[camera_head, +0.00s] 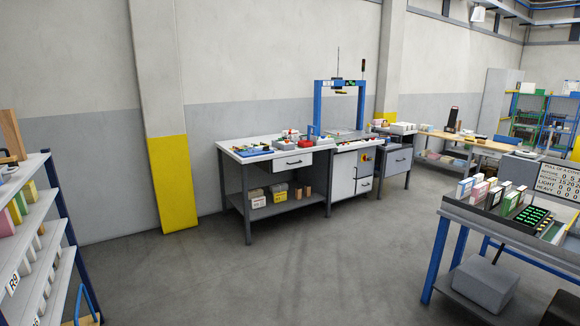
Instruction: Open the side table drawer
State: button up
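A small grey side table (408,143) stands against the right end of the workbench by the wall. Its front has a grey drawer (398,160) with a dark handle, and the drawer looks shut. The white-topped workbench (240,150) to its left has a white drawer (292,163) under its top, also looking shut. Between them, a white cabinet (343,176) with a handle and a red and yellow switch sits under a blue frame. My gripper does not show in this view.
Open grey floor (300,265) lies in front of the workbench. A shelf rack (38,215) stands close at left. A blue-legged table (432,250) with boxes and a display board stands close at right, a grey box (484,282) beneath it. A yellow-based pillar (171,182) rises left of the bench.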

aim_at(285, 163)
jog(key=i+u, duration=0.1)
jog(key=i, duration=4.6)
jog(key=i+z, duration=0.2)
jog(key=i, duration=0.5)
jog(key=i+j+z, duration=0.15)
jog(key=i, duration=0.55)
